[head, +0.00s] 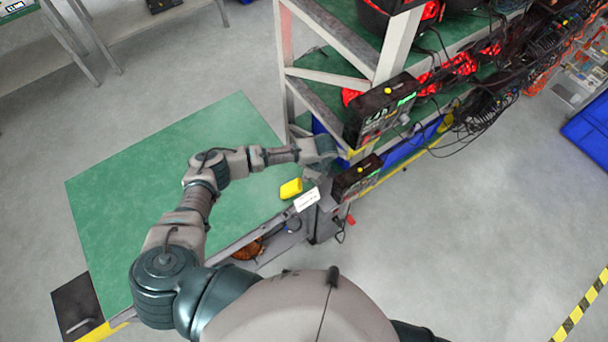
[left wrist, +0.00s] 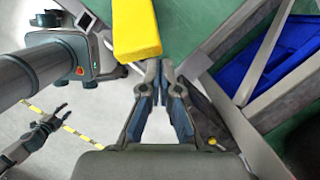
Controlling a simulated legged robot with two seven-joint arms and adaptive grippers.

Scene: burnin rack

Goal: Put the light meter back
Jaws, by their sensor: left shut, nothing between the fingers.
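A yellow object (head: 291,188), which may be the light meter, lies on the green-topped table (head: 130,190) near its right edge. It shows large at the top of the left wrist view (left wrist: 137,30), just beyond and left of the fingertips. My left gripper (head: 316,172) is to the right of it in the head view, beside the rack post. In the left wrist view its fingers (left wrist: 160,68) are closed together with nothing between them. My right gripper (left wrist: 62,114) shows small at the left of the left wrist view, with its fingers apart and empty.
A rack (head: 335,76) with cables and red-lit units stands at the right. A white card (head: 307,199) is by the table corner. The left part of the table is clear.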

